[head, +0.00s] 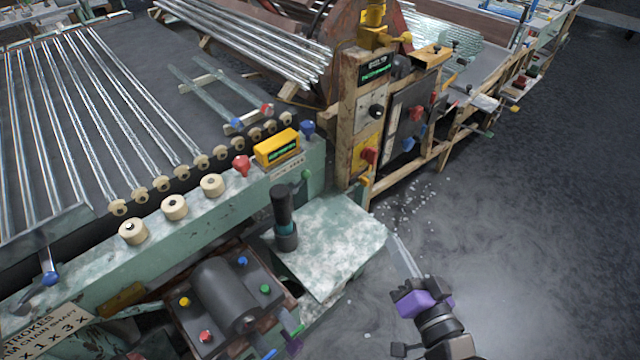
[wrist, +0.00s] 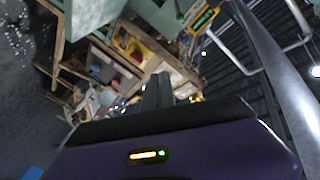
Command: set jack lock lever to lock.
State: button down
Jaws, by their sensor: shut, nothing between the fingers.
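My gripper (head: 397,243), with a purple body, is in the lower right of the head view, over the floor to the right of the pale green plate. Its fingers are together and empty; they also show in the wrist view (wrist: 158,92). I cannot tell for certain which part is the jack lock lever. My gripper touches none of these.
A black upright cylinder (head: 284,215) stands on the pale green plate (head: 340,250). A motor box (head: 225,295) with coloured knobs lies to its left. A wooden control post (head: 350,120) stands behind. Floor at right is open.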

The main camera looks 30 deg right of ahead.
jog(key=w+f+m+y, duration=0.2)
jog(key=w+m, duration=0.4)
jog(key=w, duration=0.1)
jog(key=w+f+m+y, duration=0.2)
jog(key=w+m, duration=0.5)
jog(key=shift+w+d+f+y+b, duration=0.3)
jog(key=shift+w+d+f+y, duration=0.1)
jog(key=w+a+p, duration=0.3)
jog(key=w+a, duration=0.1)
jog(key=w, duration=0.6)
jog(key=shift+w+r, duration=0.3)
jog(key=shift+w, duration=0.1)
